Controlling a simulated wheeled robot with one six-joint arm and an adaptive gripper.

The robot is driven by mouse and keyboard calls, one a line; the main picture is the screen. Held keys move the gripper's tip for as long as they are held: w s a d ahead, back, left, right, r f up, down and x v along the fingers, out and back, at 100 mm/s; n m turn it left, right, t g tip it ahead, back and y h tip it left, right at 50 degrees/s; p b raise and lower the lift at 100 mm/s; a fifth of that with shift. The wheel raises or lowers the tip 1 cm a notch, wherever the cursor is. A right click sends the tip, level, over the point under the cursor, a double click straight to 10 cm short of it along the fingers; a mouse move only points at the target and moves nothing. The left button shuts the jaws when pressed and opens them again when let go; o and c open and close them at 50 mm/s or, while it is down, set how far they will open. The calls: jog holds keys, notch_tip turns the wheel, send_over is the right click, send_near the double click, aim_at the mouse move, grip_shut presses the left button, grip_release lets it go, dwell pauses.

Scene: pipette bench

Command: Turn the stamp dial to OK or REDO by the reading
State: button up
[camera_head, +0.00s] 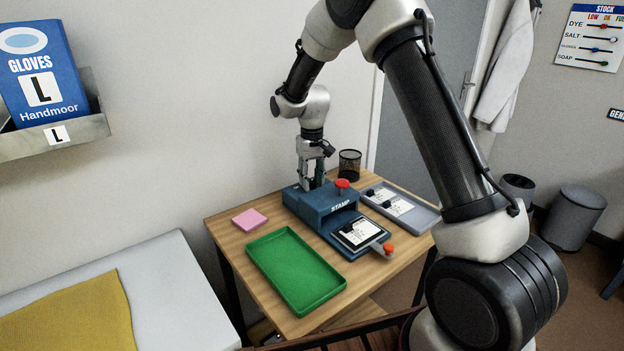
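The blue stamp machine (336,209), marked STAMP, stands on the small wooden table. A red knob (342,184) sits on its top. A white card (357,232) lies on the dark slide in front, which ends in an orange-red knob (388,248). My gripper (312,186) points down at the rear left of the machine's top. Its fingertips are at or just above that surface; I cannot tell if they touch it. The dial is not visible, and the gripper covers that part of the top. The card's print is too small to read. The finger gap is unclear.
A grey tray (428,217) with white cards lies right of the machine. A green tray (295,270) lies in front and a pink pad (250,220) to the left. A black mesh cup (349,165) stands behind. My arm crosses the right side.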

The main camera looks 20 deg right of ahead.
aim_at(312, 181)
grip_shut()
jog(key=n, duration=0.4)
jog(key=shift+n, duration=0.4)
grip_release()
jog(key=shift+r, duration=0.1)
notch_tip(312, 181, up, 12)
